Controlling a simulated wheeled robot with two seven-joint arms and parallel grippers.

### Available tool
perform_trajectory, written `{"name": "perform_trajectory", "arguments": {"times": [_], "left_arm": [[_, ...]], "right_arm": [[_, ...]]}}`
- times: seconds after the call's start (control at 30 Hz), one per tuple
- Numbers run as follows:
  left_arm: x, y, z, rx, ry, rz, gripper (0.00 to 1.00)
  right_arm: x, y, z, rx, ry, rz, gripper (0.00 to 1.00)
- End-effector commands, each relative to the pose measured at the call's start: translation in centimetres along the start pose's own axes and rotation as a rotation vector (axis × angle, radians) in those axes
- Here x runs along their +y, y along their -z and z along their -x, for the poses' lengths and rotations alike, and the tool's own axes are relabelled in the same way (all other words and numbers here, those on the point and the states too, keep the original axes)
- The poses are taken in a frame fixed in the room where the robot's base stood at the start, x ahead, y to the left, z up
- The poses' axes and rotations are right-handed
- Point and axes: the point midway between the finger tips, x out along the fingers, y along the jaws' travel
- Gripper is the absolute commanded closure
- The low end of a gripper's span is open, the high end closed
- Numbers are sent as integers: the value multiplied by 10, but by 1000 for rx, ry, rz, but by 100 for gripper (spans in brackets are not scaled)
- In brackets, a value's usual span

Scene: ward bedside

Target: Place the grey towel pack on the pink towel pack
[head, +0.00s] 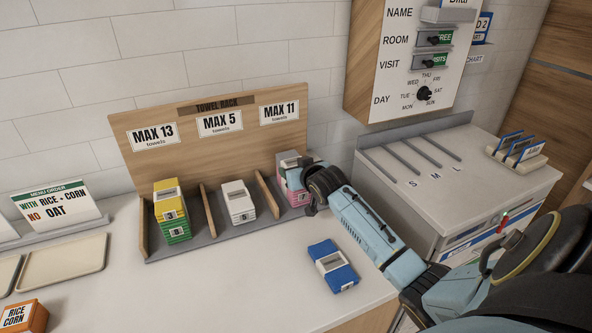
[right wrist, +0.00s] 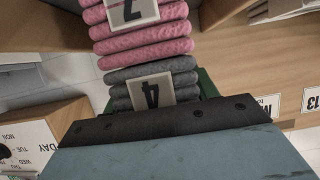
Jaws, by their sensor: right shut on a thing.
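The grey towel pack (head: 288,159), labelled 4 in the right wrist view (right wrist: 188,80), is in my right gripper (head: 305,174), which is shut on it. It is at the right compartment of the towel rack, under the MAX 11 sign. The pink towel pack (head: 296,191), labelled 7, stands in that compartment directly below the grey one; it also shows in the right wrist view (right wrist: 172,45). The two packs look lined up and touching, with no clear gap. My right gripper hides part of both packs. My left gripper is not in view.
The towel rack (head: 178,246) holds a yellow pack (head: 170,208) on a green pack (head: 177,233) at left and a white stack (head: 238,203) in the middle. A blue pack (head: 333,268) lies on the counter in front, below my right arm. A grey-topped cabinet (head: 470,185) stands at right.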

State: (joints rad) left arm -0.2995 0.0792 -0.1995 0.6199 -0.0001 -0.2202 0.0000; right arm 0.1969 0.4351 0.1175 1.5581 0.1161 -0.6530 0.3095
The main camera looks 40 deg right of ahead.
Motion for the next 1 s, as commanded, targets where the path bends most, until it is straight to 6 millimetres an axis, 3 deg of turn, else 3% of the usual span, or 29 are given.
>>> {"name": "perform_trajectory", "arguments": {"times": [0.23, 0.27, 0.4, 0.77, 1.0], "left_arm": [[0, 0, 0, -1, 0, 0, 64], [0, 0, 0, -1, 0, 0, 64], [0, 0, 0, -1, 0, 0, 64], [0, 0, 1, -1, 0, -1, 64], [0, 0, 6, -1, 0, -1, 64]], "right_arm": [[0, -2, -1, 1, 0, 0, 67], [0, -2, -1, 0, 0, 0, 38], [0, -1, -1, 0, 0, 0, 20], [0, 1, 2, 0, 0, 1, 20], [0, 1, 33, -1, 1, 0, 20]]}}
